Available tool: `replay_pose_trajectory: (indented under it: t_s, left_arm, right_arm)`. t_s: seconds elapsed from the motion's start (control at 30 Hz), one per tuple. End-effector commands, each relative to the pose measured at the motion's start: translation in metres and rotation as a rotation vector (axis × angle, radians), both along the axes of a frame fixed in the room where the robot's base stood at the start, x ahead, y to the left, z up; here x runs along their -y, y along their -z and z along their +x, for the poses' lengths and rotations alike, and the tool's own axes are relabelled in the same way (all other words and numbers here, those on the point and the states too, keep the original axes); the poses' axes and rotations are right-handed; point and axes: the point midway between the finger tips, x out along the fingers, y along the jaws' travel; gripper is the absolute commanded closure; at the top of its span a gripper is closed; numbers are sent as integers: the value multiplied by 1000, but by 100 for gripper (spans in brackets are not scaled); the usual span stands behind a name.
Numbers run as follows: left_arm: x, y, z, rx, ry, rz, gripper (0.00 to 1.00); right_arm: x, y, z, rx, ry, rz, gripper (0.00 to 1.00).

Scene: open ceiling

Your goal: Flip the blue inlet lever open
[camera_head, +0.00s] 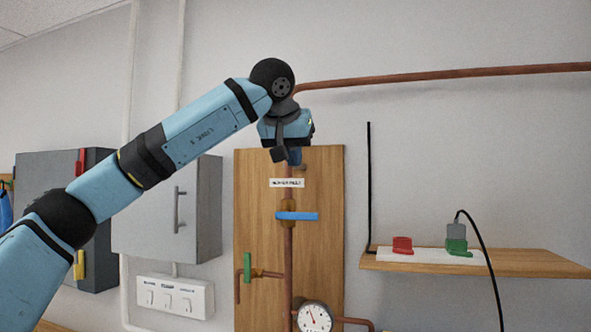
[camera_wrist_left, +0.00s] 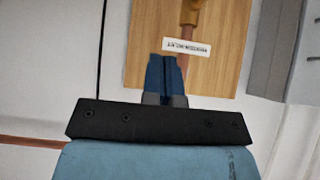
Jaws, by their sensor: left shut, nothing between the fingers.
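The blue lever (camera_head: 305,217) lies horizontal across a brass valve on the vertical copper pipe, in front of the wooden board (camera_head: 325,190). My left gripper (camera_head: 294,158) is above it, near the top of the board and just above the white label (camera_head: 287,183). A clear gap separates the gripper from the blue lever. In the left wrist view the blue fingers (camera_wrist_left: 163,76) are together and empty, close to the label (camera_wrist_left: 187,48). Part of the brass valve (camera_wrist_left: 192,14) shows at that view's top edge; the blue lever is outside it. My right gripper is not in view.
A green lever (camera_head: 247,268) stands upright on a side branch at lower left. A round gauge (camera_head: 314,318) is below. Grey cabinets (camera_head: 200,208) and a switch panel (camera_head: 175,297) are left. A wooden shelf (camera_head: 540,264) with red and green items is right.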

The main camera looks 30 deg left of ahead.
Motion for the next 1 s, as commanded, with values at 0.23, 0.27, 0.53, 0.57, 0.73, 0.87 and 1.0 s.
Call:
replay_pose_trajectory:
  t_s: [0.23, 0.27, 0.53, 0.57, 0.73, 0.87, 1.0]
  left_arm:
    - [-9, 41, 37, -5, -1, -1, 100]
    - [-10, 45, 42, -5, -2, 0, 100]
    - [-14, 84, 56, -2, -1, 0, 100]
    - [-14, 87, 56, -1, -1, -1, 100]
    - [-14, 97, 56, -1, 0, 0, 100]
    - [-13, 98, 56, -1, 0, 0, 100]
    - [-13, 98, 56, -1, -1, -1, 100]
  right_arm:
    - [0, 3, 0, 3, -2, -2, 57]
    - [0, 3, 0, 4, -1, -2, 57]
    - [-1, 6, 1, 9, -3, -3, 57]
    - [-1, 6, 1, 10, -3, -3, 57]
    - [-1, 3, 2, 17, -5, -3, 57]
    - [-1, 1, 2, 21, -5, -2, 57]
    - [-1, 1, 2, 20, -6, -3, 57]
